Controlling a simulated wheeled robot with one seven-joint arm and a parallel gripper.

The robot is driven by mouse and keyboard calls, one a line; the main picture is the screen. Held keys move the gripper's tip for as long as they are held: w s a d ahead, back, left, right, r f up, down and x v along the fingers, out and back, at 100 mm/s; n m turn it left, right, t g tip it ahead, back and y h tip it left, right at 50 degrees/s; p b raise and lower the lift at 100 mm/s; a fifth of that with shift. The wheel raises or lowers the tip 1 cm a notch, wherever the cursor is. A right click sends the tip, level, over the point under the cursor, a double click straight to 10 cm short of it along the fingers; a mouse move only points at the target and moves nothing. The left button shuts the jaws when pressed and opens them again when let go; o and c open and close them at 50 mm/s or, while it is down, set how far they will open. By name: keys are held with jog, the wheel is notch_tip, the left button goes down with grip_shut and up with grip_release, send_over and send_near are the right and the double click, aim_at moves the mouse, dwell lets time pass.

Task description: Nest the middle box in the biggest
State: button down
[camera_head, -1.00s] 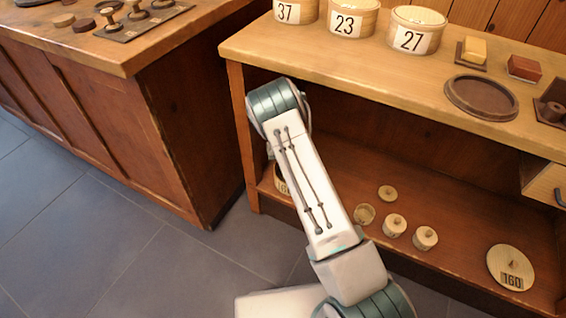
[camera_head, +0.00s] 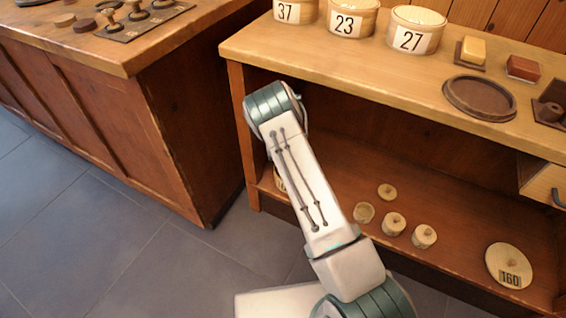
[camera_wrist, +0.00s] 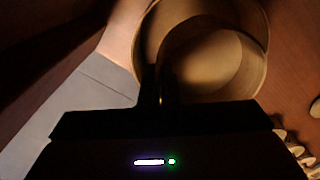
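In the wrist view the biggest box (camera_wrist: 262,55) is a round, pale wooden tub, seen from above with its open mouth. A smaller round shape, which looks like the middle box (camera_wrist: 205,60), lies within its rim; the depth is hard to judge. My gripper (camera_wrist: 161,88) is dark, at the left side of the smaller ring. Its two fingers are close together with a thin light strip between them, which looks like the box's wall. In the head view my arm hides the gripper, and only a sliver of the biggest box (camera_head: 279,180) shows on the lower shelf.
The lower shelf also holds a round lid marked 160 (camera_head: 509,266) and several small knobbed wooden pieces (camera_head: 393,224). The bench top (camera_head: 330,62) above carries tubs marked 37, 23 and 27 (camera_head: 414,30) and a brown dish (camera_head: 480,97). A cabinet (camera_head: 150,130) stands left.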

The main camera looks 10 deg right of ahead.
jog(key=shift+f, duration=0.2)
dwell(0.6)
jog(key=c, duration=1.2)
grip_release()
jog(key=shift+r+p, duration=0.35)
jog(key=shift+p, duration=0.25)
jog(key=shift+r+p, duration=0.3)
jog(key=shift+p, duration=0.05)
jog(key=shift+r, duration=0.2)
jog(key=shift+r+p, duration=3.4)
jog(key=shift+w, duration=0.1)
